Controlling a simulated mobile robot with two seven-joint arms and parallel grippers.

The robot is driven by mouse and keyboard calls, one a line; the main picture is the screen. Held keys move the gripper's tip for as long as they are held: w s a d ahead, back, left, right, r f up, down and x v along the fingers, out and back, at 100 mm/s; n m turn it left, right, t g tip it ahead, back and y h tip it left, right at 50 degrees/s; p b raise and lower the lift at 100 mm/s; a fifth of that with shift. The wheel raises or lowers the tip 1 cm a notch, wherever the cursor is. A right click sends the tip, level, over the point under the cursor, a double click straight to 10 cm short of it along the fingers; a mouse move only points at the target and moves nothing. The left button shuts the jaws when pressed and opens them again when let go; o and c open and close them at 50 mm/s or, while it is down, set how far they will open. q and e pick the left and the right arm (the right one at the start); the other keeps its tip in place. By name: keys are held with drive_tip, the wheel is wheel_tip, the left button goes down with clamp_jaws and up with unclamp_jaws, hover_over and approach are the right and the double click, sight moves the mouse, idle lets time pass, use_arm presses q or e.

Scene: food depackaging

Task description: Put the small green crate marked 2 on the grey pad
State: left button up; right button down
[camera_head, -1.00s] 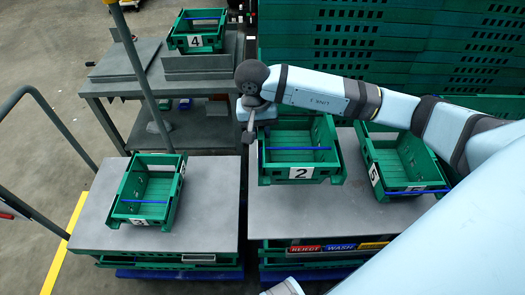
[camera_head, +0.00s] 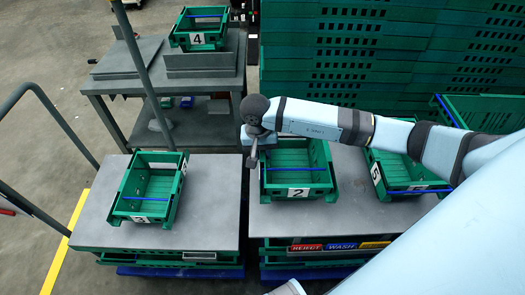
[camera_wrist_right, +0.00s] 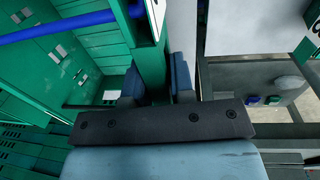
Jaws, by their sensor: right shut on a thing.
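The small green crate marked 2 (camera_head: 298,192) is upright over the right grey tabletop, low against it; I cannot tell whether it touches. My right gripper (camera_head: 252,160) is at its left side. In the right wrist view the two fingers (camera_wrist_right: 157,86) are shut on the green crate wall (camera_wrist_right: 152,50), one on each side. A flat grey pad (camera_head: 122,62) lies on the back table, left of the crate marked 4. My left gripper is not in view.
A crate marked 3 (camera_head: 141,218) stands on the left grey top (camera_head: 212,200). A crate marked 5 (camera_head: 376,174) stands right of crate 2, partly behind my right arm. Crate 4 (camera_head: 197,39) is on the back table. A grey post and yellow floor line are at left.

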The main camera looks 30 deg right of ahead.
drive_tip(key=c, duration=1)
unclamp_jaws()
drive_tip(key=shift+r, duration=0.1)
drive_tip(key=shift+r, duration=0.3)
drive_tip(key=r, duration=0.7)
drive_tip(key=a+r, duration=0.1)
drive_tip(key=r, duration=0.3)
drive_tip(key=shift+w+r, duration=0.15)
drive_tip(key=shift+w, duration=0.15)
